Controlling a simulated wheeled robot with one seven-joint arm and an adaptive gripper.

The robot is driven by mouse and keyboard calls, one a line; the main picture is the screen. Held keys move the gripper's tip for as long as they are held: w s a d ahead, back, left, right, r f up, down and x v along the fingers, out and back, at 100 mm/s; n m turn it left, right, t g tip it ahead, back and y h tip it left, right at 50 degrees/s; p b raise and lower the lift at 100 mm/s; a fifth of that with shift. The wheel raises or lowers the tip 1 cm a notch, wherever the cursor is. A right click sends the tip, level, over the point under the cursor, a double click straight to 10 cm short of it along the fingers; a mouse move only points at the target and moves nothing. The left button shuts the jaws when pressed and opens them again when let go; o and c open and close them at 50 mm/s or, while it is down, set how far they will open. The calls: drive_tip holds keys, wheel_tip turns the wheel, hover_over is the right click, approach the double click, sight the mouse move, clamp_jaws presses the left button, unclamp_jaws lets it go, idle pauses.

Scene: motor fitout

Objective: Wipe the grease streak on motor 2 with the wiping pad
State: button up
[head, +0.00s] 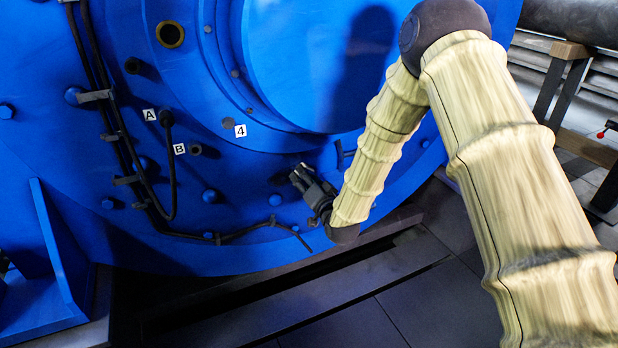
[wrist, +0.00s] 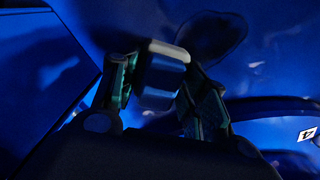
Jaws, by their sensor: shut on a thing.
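The large blue motor (head: 330,50) fills much of the head view; its number does not show. My gripper (head: 300,178) is low on the motor's face, close to the blue surface. In the wrist view my gripper (wrist: 158,80) is shut on a small block with a pale top edge, the wiping pad (wrist: 162,72). A dark, glossy patch (wrist: 212,36) lies on the blue surface just beyond the pad; it may be the grease streak or a shadow. I cannot tell whether the pad touches the surface. The gripper hides part of the face in the head view.
Black cables (head: 172,190) with brackets run down the motor's left side. Tags A (head: 150,115), B (head: 179,149) and 4 (head: 240,131) mark ports. Several bolt heads stick out. A bench (head: 590,145) stands at right.

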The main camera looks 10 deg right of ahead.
sight(290, 173)
drive_tip(key=shift+s+a+p, duration=0.25)
drive_tip(key=shift+s+a, duration=0.05)
drive_tip(key=shift+a, duration=0.65)
drive_tip(key=shift+s+a+p, duration=0.2)
drive_tip(key=shift+s+a, duration=0.05)
drive_tip(key=shift+a, duration=0.65)
drive_tip(key=shift+a, duration=0.1)
